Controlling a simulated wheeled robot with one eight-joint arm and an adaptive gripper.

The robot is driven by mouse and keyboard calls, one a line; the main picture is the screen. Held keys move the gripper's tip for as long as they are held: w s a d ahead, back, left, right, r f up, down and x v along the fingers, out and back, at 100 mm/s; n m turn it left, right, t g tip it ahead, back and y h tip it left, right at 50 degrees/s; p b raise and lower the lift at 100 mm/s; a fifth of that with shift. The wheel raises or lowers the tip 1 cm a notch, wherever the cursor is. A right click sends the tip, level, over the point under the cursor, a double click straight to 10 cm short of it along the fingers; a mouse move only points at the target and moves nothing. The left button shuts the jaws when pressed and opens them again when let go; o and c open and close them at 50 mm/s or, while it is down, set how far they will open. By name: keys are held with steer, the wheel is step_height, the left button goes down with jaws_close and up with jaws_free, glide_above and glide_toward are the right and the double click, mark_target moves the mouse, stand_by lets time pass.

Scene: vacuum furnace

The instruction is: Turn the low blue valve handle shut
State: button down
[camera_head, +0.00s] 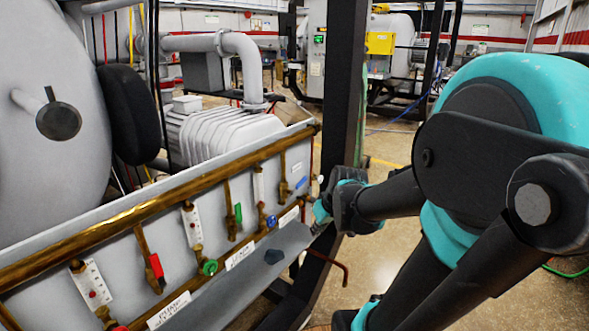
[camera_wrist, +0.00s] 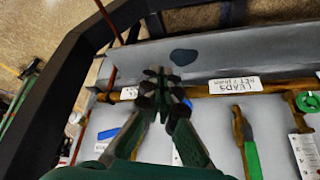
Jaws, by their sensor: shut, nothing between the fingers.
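A round blue valve handle (camera_head: 271,221) sits low on the brass pipework, near the right end of the grey panel. A blue lever handle (camera_head: 301,183) is higher and further right; it also shows left of my fingers in the wrist view (camera_wrist: 108,134). My gripper (camera_head: 318,226) is right of the round blue handle in the head view, apart from it. In the wrist view my gripper (camera_wrist: 160,76) has its fingertips together and empty, over the lower pipe. The fingers mostly hide the round blue handle there.
A green round handle (camera_head: 208,267), a green lever (camera_head: 238,214) and a red lever (camera_head: 156,266) sit along the same panel. A grey ledge (camera_head: 235,274) juts out below the pipe. A dark upright post (camera_head: 342,90) stands close behind my gripper. Floor right of the post is open.

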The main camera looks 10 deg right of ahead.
steer(key=w+d+r+n+t+y, duration=0.35)
steer(key=w+r+n, duration=0.35)
steer(key=w+r, duration=1)
glide_above(299, 186)
steer(key=s+d, duration=0.1)
steer(key=d, duration=0.1)
step_height(299, 186, down, 7)
steer(key=shift+g+h, duration=0.25)
steer(key=shift+h, duration=0.2)
steer(key=shift+w+f, duration=0.2)
steer(key=shift+f, duration=0.6)
steer(key=shift+w+f, duration=0.15)
steer(key=shift+f, duration=0.65)
steer(key=shift+w+f, duration=0.2)
steer(key=shift+f, duration=0.6)
steer(key=shift+d, duration=0.1)
